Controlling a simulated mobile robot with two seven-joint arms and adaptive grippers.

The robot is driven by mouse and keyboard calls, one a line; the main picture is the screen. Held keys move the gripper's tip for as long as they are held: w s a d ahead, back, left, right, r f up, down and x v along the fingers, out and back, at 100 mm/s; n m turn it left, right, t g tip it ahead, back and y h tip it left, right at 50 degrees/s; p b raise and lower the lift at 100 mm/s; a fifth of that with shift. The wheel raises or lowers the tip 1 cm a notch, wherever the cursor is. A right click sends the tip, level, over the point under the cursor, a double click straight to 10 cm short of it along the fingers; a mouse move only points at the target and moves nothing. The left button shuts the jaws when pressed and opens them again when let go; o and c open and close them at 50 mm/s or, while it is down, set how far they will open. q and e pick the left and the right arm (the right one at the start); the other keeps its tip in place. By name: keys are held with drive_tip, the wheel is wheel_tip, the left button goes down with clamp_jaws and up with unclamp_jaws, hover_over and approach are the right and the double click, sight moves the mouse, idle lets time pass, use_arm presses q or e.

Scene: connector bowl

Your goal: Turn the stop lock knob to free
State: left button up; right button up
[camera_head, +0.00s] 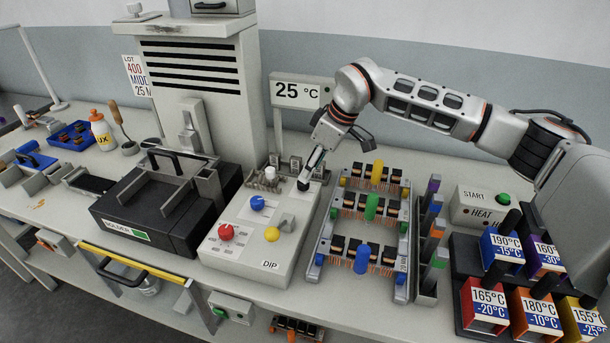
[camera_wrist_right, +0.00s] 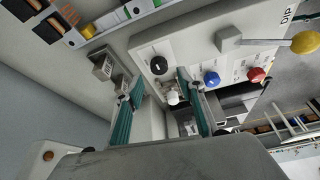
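A grey-white control box marked DIP (camera_head: 245,247) stands on the bench. It carries a black round knob (camera_head: 303,185) at its back right corner; the wrist view shows this knob (camera_wrist_right: 159,65) with a small white mark. No stop lock label is readable. My right gripper (camera_head: 309,172) points down at that corner and partly covers the knob. In the wrist view its two teal-padded fingers (camera_wrist_right: 160,79) are apart, with the black knob just beyond the tips, roughly between them. Contact cannot be told. My left gripper is not in view.
The box also bears a blue knob (camera_head: 257,203), a red knob (camera_head: 226,232), a yellow-ended lever (camera_head: 272,234) and a white knob (camera_wrist_right: 172,97). A connector rack (camera_head: 326,229) stands close on the right. A black solder unit (camera_head: 150,215) is on the left.

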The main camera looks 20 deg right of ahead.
sight(303, 185)
drive_tip(key=shift+x, duration=2.65)
clamp_jaws()
